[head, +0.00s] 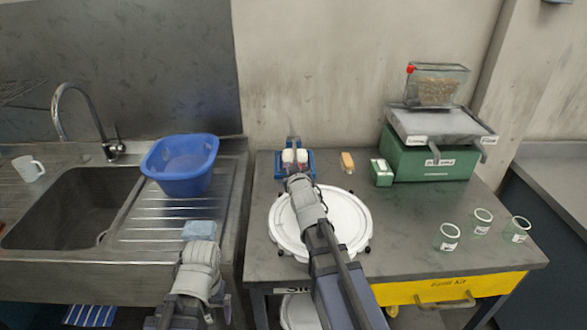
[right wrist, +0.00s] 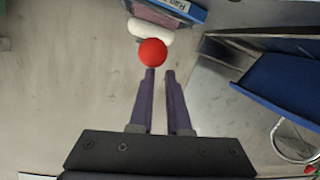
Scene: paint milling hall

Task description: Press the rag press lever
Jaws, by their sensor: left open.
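The blue rag press (head: 310,160), with pale rollers, stands at the table's back left. Its blue labelled edge (right wrist: 182,8) tops the right wrist view. The lever's red knob (right wrist: 153,52) lies just beyond my right fingertips; whether they touch is unclear. My right gripper (right wrist: 160,73) has a narrow gap between its fingers, with nothing visible in it. In the head view, my right gripper (head: 297,178) is in front of the press and hides part of it and the knob. My left gripper (head: 200,250) is over the sink unit's front, away from the press; its fingers are hard to see.
A round white lid (head: 276,226) lies under my right arm. A green scale (head: 430,160), a tan-handled brush (head: 347,162) and several glass jars (head: 448,237) share the table. A blue basin (head: 180,160) and light-blue sponge (head: 198,230) are on the drainboard.

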